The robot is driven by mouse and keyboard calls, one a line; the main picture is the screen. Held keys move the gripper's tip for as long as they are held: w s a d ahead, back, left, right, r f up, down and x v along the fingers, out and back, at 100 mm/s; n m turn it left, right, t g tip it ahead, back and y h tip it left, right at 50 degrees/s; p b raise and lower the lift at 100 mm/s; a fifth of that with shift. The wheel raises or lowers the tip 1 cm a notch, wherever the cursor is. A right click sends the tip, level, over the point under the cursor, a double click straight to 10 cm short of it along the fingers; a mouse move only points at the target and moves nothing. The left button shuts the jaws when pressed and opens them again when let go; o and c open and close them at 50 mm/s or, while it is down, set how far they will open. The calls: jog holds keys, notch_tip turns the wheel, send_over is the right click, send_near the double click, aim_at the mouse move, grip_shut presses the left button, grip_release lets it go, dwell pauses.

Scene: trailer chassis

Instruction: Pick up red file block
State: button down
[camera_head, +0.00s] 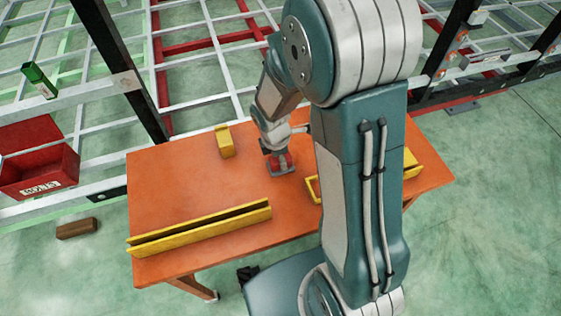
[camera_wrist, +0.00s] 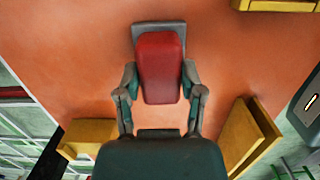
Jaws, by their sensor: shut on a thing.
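The red file block (camera_wrist: 160,66) is between the two fingers of my gripper (camera_wrist: 160,80) in the wrist view. A finger touches it on each side. A grey flat piece (camera_wrist: 158,28) shows at its far end. In the head view the red block (camera_head: 281,160) is small at my gripper (camera_head: 278,157), over the orange table (camera_head: 190,185). The grey piece is below it there, at or just above the tabletop; I cannot tell if it touches. My arm hides part of the table to the right.
A long yellow channel (camera_head: 200,228) lies along the table's front left. A small yellow block (camera_head: 225,141) stands behind it. Yellow parts (camera_head: 411,163) lie right of my arm.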

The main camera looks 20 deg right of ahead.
jog(key=shift+r, duration=0.45)
jog(key=r, duration=0.3)
jog(key=shift+s+a, duration=0.1)
jog(key=shift+a, duration=0.15)
jog(key=s+a+r, duration=0.7)
jog(key=a+r, duration=0.2)
jog(key=a, duration=0.2)
jog(key=shift+a, duration=0.25)
jog(key=c, duration=1.2)
grip_release()
